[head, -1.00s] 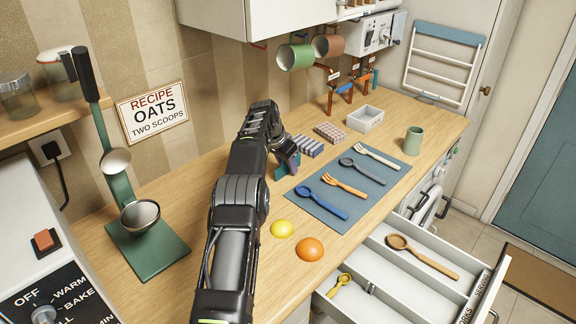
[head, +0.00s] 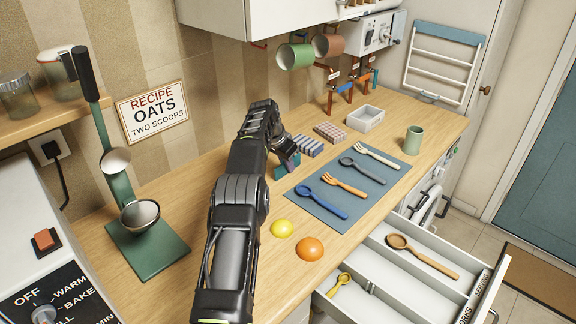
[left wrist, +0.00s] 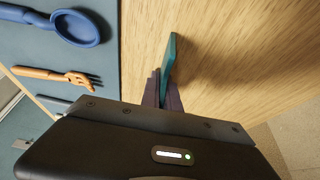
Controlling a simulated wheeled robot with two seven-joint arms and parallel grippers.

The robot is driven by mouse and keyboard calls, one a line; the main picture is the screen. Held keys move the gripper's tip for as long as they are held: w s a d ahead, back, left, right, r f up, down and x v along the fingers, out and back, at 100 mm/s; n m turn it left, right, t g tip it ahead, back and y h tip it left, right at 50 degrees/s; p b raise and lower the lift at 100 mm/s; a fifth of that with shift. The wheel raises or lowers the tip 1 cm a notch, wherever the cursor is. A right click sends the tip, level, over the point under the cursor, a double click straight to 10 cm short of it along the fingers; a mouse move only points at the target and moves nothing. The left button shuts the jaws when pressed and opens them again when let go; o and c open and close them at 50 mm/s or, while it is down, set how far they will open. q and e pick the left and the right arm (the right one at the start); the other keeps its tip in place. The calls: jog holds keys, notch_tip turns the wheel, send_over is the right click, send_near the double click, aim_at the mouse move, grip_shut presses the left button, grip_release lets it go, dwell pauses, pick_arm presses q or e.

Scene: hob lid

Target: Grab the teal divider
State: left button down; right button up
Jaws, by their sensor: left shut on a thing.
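The teal divider (head: 281,172) is a small flat piece at the left edge of the blue-grey mat on the wooden counter. My left gripper (head: 289,161) is shut on it from above. In the left wrist view, the teal divider (left wrist: 171,55) stands out beyond the closed fingers (left wrist: 163,88), with bare wood beside it. Part of the divider is hidden by the fingers. I cannot tell whether its lower edge touches the counter. My right gripper is not in view.
The mat (head: 318,213) holds a blue spoon (head: 322,202), an orange fork (head: 344,185) and other cutlery. An open drawer (head: 400,290) is at lower right.

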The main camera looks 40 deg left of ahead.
pick_arm(q)
jog(key=shift+r, duration=0.15)
jog(key=shift+r, duration=0.3)
notch_tip(320, 180, up, 9)
jog(key=p, duration=0.5)
jog(key=shift+r, duration=0.1)
jog(key=shift+d, duration=0.1)
